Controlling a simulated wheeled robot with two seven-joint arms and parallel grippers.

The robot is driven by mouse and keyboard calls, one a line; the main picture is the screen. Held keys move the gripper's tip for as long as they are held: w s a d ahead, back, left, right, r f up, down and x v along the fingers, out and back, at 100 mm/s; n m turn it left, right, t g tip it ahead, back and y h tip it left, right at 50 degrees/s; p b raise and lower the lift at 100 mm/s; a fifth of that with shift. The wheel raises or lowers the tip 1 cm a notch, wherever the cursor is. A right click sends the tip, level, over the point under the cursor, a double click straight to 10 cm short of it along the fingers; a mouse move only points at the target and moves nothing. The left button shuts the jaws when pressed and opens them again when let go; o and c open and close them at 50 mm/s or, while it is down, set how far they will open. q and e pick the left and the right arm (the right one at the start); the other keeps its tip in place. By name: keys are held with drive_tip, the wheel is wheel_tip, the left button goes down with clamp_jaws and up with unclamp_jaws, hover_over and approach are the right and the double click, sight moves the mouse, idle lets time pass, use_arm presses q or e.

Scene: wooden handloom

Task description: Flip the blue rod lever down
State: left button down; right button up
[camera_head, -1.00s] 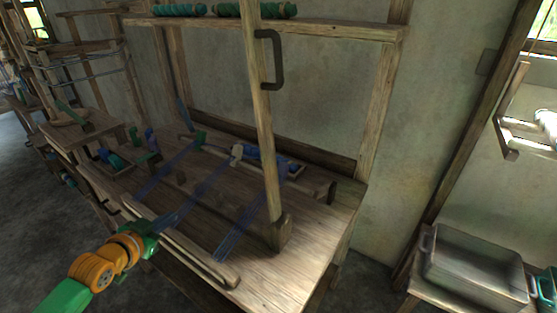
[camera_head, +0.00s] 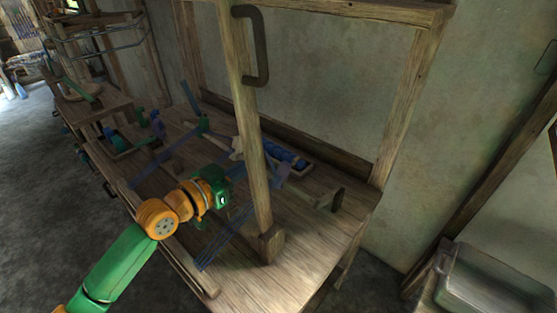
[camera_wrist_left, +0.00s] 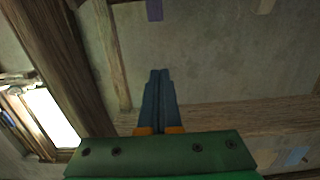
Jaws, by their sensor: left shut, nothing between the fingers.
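A blue rod lever (camera_head: 190,98) stands up at a tilt on the far side of the loom table, beside a green joint piece (camera_head: 203,125). My left gripper (camera_head: 236,168) is over the middle of the table, nearer than the rod and to its lower right, apart from it. In the left wrist view its two dark blue fingers (camera_wrist_left: 159,98) are closed together with nothing between them. I cannot make out the rod for certain in that view. My right gripper is not in view.
A wooden post (camera_head: 250,130) with a dark handle (camera_head: 262,45) rises just right of my left gripper. Blue spools lie in a tray (camera_head: 306,170) behind it. Blue thread strips (camera_head: 228,238) cross the table (camera_head: 305,265). A grey metal box (camera_head: 495,280) stands at the lower right.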

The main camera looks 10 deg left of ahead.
use_arm(q)
drive_tip(key=x, duration=0.9)
drive_tip(key=shift+w+d+f, duration=0.1)
drive_tip(key=shift+w+d, duration=0.05)
drive_tip(key=shift+w, duration=0.1)
wheel_tip(320, 180, down, 3)
drive_tip(key=shift+s+f, duration=0.1)
drive_tip(key=shift+s+a+f, duration=0.25)
drive_tip(key=shift+s, duration=0.05)
